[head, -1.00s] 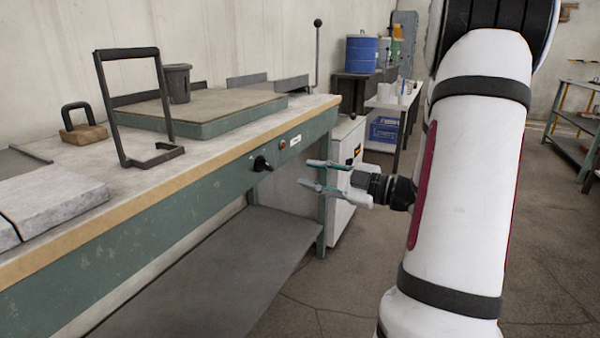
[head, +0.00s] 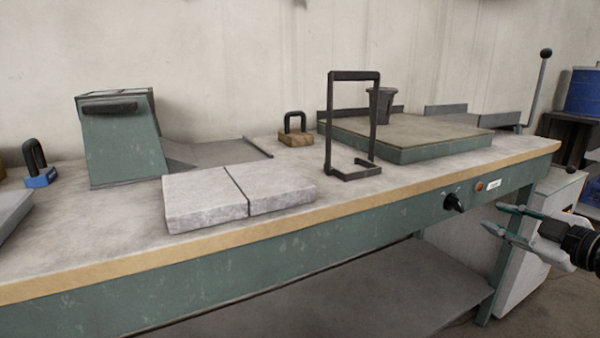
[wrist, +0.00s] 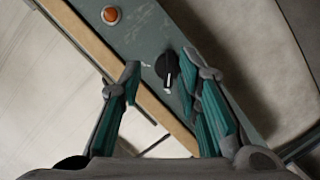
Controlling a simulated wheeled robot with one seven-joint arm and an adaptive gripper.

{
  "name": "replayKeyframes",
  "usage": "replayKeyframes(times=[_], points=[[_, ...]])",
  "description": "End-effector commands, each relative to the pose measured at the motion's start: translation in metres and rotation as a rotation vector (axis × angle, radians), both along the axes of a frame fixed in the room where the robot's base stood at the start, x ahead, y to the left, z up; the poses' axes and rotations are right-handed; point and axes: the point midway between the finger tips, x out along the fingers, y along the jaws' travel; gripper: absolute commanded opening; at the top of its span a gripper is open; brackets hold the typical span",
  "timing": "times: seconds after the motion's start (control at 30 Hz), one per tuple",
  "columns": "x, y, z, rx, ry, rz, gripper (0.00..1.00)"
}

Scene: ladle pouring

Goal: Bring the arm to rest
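My gripper (head: 500,226) is at the right of the head view, in front of the workbench (head: 400,212) near its right end. Its two fingers are spread apart with nothing between them. In the wrist view my gripper (wrist: 165,105) also shows open and empty, its fingers toward the bench's green front panel. A black knob (wrist: 167,68) on that panel appears beyond the fingers. I cannot tell whether the fingers touch the panel. Most of my arm is outside the head view.
On the bench stand a black metal frame (head: 329,130), a dark cup (head: 379,106), a green-edged plate (head: 420,150), grey slabs (head: 210,200), a green box (head: 125,145) and handled blocks (head: 296,139). An orange button (head: 480,186) is by the knob. A lower shelf (head: 350,295) runs underneath.

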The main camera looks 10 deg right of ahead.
Motion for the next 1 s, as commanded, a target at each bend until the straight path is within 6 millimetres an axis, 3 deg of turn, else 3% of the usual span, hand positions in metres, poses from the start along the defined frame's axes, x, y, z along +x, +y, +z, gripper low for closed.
replayKeyframes(times=[0.1,0.23,0.47,0.67,1.0], points=[[0.019,0.005,0.012,-0.045,0.086,-0.137,0.31],[0.024,0.008,0.023,-0.054,0.174,-0.3,0.31],[-0.002,0.031,0.035,0.018,0.325,-0.568,0.31],[-0.052,0.074,0.03,0.153,0.486,-0.751,0.31],[-0.179,0.187,-0.005,0.417,0.884,-0.895,0.31]])
